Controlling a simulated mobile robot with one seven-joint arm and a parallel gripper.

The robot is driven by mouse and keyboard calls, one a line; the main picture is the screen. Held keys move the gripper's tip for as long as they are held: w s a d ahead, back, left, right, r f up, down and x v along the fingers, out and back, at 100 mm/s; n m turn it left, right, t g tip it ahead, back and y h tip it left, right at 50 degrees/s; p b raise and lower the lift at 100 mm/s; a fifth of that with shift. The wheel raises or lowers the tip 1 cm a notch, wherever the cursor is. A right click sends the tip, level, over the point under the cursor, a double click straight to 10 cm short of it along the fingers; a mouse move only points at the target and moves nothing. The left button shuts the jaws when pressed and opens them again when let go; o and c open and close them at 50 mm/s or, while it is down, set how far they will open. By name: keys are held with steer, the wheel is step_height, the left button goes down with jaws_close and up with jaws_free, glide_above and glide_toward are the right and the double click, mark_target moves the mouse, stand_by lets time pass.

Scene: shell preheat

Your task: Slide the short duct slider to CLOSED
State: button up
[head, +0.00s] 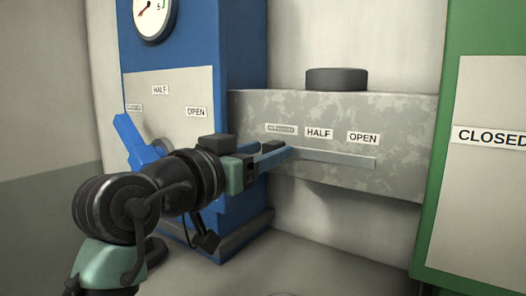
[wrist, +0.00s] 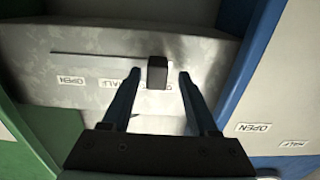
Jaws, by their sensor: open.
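The short duct is a grey mottled metal box (head: 400,125) with a straight slot (head: 335,159) along its front. Labels above the slot read HALF (head: 319,133) and OPEN (head: 363,138); a smaller one at left (head: 281,128) is too blurred to read. The slider knob is a dark block (wrist: 157,72), in the wrist view between HALF and the unreadable label's side. My gripper (wrist: 159,75) is open, with a fingertip on either side of the knob and gaps visible. In the head view my gripper (head: 278,149) is at the slot's left part and largely hides the knob.
A blue cabinet (head: 245,50) with a gauge (head: 152,14), its own HALF and OPEN labels and a blue lever (head: 131,142) stands close at left. A green cabinet (head: 430,230) marked CLOSED stands at right. A dark round cap (head: 336,79) sits atop the duct.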

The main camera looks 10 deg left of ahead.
steer(key=b+v, duration=0.5)
steer(key=v, duration=0.8)
steer(key=shift+a, duration=0.1)
steer(key=w+d+r+n+t+y, duration=0.25)
steer(key=d+t, duration=0.25)
steer(key=d, duration=0.3)
steer(key=s+d+r+n+t+y, duration=0.2)
steer(key=s+d+r+t+y, duration=0.1)
steer(key=s, duration=0.7)
steer(key=d+t+y, duration=0.1)
steer(key=d+t, duration=0.1)
steer(key=d, duration=0.1)
steer(key=shift+d+r+t, duration=0.2)
steer(key=shift+d+t, duration=0.1)
steer(key=shift+t, duration=0.1)
steer(key=shift+a, duration=0.1)
